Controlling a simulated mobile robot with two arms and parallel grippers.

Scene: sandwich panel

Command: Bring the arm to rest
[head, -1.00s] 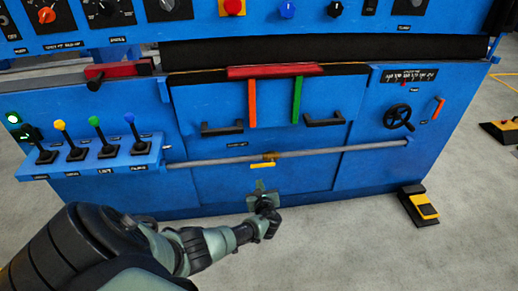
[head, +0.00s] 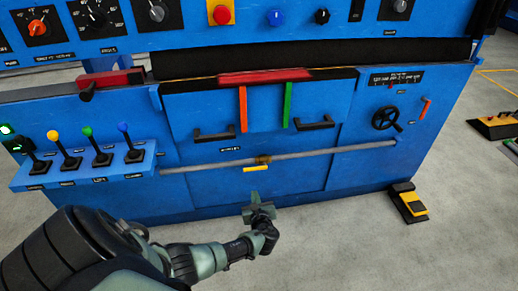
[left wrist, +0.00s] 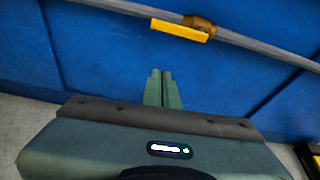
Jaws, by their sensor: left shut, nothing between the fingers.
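My left arm comes in from the lower left in the head view. Its gripper (head: 256,205) is low in front of the blue panel's lower front, below the yellow handle (head: 255,169) on the grey pipe (head: 210,163). In the left wrist view, the two green fingers (left wrist: 162,88) lie side by side, shut and empty. The yellow handle (left wrist: 180,30) and the brass fitting (left wrist: 200,25) on the pipe show above the fingertips, apart from them. My right gripper does not show in any view.
The blue panel (head: 190,185) fills the space ahead. Several coloured levers stand on a ledge (head: 85,170) at left. A black handwheel (head: 386,118) is at right. A yellow and black pedal (head: 409,203) is on the floor at right. Grey floor (head: 350,250) is clear in front.

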